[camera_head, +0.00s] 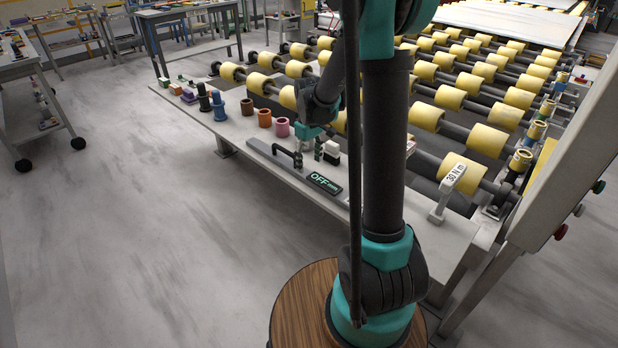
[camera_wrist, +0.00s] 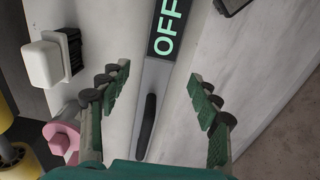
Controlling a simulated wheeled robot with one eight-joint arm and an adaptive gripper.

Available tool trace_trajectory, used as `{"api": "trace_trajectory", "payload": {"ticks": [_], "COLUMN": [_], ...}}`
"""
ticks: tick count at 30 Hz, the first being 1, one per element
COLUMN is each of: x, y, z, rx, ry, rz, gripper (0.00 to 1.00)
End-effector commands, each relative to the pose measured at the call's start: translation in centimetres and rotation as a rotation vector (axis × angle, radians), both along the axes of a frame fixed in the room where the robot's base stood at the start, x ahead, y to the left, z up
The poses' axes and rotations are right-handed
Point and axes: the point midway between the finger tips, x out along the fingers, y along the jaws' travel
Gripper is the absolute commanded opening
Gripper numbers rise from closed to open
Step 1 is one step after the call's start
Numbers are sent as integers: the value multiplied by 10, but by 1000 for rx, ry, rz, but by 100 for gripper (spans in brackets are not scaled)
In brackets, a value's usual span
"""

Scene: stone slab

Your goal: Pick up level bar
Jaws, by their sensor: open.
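The level bar looks like a long grey bar (camera_head: 268,152) with a black handle and a dark OFF display, lying on the pale slab. In the wrist view the bar (camera_wrist: 151,78) runs up the middle, with its handle nearer the bottom and its display at the top. My gripper (camera_head: 309,155) is over the bar. In the wrist view my gripper (camera_wrist: 160,73) is open and empty, one finger on each side of the bar and handle. I cannot tell how high the fingertips are above the slab.
A white and black block (camera_wrist: 43,65) and a pink cylinder (camera_wrist: 62,136) stand close to the left finger. More coloured cylinders (camera_head: 247,107) line the slab's far side. A 30 N m tool (camera_head: 447,190) stands at right. Yellow rollers (camera_head: 463,172) lie behind; open floor is in front.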

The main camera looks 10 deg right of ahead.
Motion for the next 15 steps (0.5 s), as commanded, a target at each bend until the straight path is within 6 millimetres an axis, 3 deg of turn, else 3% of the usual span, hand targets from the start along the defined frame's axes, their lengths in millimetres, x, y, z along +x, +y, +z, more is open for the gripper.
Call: {"api": "trace_trajectory", "payload": {"ticks": [5, 15], "x": [0, 1], "y": [0, 0], "z": [-10, -52], "rx": [0, 1], "ry": [0, -1], "rz": [0, 0], "gripper": [63, 63]}}
